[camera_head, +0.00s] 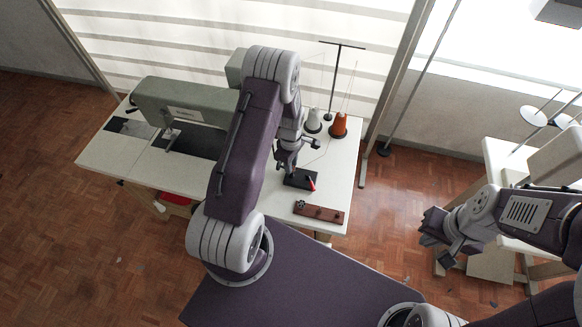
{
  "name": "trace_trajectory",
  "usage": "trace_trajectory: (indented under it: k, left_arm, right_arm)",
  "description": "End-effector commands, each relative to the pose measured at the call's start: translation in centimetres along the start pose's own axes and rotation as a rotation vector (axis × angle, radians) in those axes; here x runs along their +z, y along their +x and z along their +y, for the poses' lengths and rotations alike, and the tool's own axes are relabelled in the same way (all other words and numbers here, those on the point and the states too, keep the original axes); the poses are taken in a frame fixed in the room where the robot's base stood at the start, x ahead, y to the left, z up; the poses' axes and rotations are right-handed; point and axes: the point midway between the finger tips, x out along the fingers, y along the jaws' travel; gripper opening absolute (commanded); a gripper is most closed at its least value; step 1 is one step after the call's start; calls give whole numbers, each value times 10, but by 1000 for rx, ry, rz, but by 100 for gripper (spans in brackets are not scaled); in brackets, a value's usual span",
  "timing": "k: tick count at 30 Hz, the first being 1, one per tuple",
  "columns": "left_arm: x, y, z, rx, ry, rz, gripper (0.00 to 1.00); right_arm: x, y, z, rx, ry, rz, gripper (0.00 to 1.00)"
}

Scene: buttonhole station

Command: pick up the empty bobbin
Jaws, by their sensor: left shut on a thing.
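My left gripper (288,170) points down over the white sewing table (350,170), just above and behind a small black block (301,180) with a red part at its right end. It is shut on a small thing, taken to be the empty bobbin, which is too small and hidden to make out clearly. A brown wooden strip (325,213) with small dark spots lies at the table's front right; a small dark piece (300,204) is at its left end. My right gripper (436,250) hangs off the table at the right, its fingers apart and empty.
A grey-green sewing machine (185,103) fills the table's left and back. A white thread cone (314,122) and an orange one (339,124) stand under a dark thread stand (334,75). Another white table (500,160) with a machine is at the right.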

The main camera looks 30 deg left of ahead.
Motion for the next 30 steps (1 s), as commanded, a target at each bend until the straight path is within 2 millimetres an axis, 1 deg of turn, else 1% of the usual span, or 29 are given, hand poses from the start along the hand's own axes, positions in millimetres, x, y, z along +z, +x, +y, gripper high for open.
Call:
trace_trajectory:
  k: [3, 4, 12, 15, 18, 23, 27, 30]
  left_arm:
    - [0, -22, 1, 6, 0, 1, 0]
    - [4, -27, -1, 4, 2, 1, 0]
    - [63, -64, -30, 2, 7, 0, 0]
    - [81, -76, -38, 4, 6, 0, 0]
    - [94, -85, -45, 2, 4, 0, 0]
    - [104, -92, -50, 1, 1, 0, 0]
    - [105, -94, -51, 1, 4, 0, 0]
    - [106, -94, -48, 3, 50, 0, 0]
  right_arm:
    - [1, 7, 0, 0, 0, 0, 0]
    - [1, 8, 0, 0, 0, 0, 0]
    - [2, 19, 0, 0, 0, 0, 0]
    - [2, 21, 0, 0, 0, 0, 0]
    - [2, 22, 0, 0, 0, 0, 0]
    - [2, 23, 0, 0, 0, 0, 0]
    - [2, 23, 0, 0, 0, 0, 0]
    - [2, 23, 0, 0, 0, 0, 0]
